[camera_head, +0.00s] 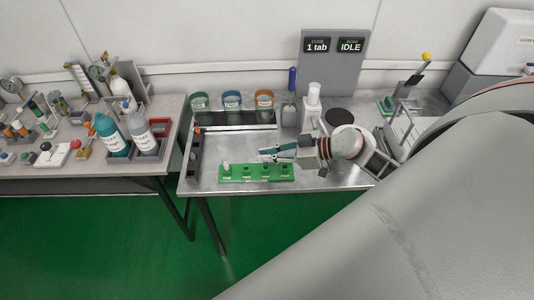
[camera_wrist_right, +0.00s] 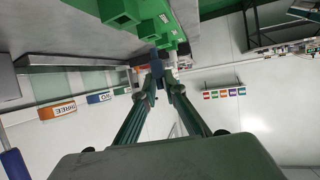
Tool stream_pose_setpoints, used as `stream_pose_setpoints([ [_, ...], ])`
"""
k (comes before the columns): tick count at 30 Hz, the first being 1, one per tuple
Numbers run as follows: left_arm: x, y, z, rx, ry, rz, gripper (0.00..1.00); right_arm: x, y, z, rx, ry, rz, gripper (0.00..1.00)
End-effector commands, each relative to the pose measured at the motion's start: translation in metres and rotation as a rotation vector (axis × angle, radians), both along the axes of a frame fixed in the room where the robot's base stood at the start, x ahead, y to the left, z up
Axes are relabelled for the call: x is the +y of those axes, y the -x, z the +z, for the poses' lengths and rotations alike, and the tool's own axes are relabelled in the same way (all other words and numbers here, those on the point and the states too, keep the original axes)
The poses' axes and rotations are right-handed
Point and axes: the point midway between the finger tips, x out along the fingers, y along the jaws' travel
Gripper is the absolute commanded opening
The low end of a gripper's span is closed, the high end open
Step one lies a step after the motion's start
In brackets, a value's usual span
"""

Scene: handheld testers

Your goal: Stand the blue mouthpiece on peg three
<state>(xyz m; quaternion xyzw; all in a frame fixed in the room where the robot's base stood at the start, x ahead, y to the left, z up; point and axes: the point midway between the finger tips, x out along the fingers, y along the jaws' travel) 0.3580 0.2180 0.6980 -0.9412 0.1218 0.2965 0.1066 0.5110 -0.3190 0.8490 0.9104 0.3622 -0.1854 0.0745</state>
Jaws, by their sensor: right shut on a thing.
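The green peg rack (camera_head: 257,179) lies near the front of the metal table, with a row of pegs and a pale piece (camera_head: 226,168) standing at its left end. My right gripper (camera_head: 262,155) comes in from the right, just above and behind the rack. In the right wrist view my gripper (camera_wrist_right: 157,80) is shut on the blue mouthpiece (camera_wrist_right: 156,67), held at the fingertips close to the green rack (camera_wrist_right: 150,27). I cannot tell whether the mouthpiece touches a peg. The mouthpiece is too small to make out in the head view. My left gripper is not in view.
A white pump bottle (camera_head: 313,102) stands behind my right gripper. A display panel (camera_head: 334,65) reads "1 tab" and "IDLE". A cluttered table (camera_head: 90,171) is at left.

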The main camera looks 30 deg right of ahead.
Motion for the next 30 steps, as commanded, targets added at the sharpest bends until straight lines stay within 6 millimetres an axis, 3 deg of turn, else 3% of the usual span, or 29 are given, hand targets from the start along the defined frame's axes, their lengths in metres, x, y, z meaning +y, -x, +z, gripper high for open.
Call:
stream_pose_setpoints([
  [30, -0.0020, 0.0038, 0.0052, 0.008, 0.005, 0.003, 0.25, -0.0002, -0.0001, 0.0002, 0.000, 0.000, 0.000, 0.04],
])
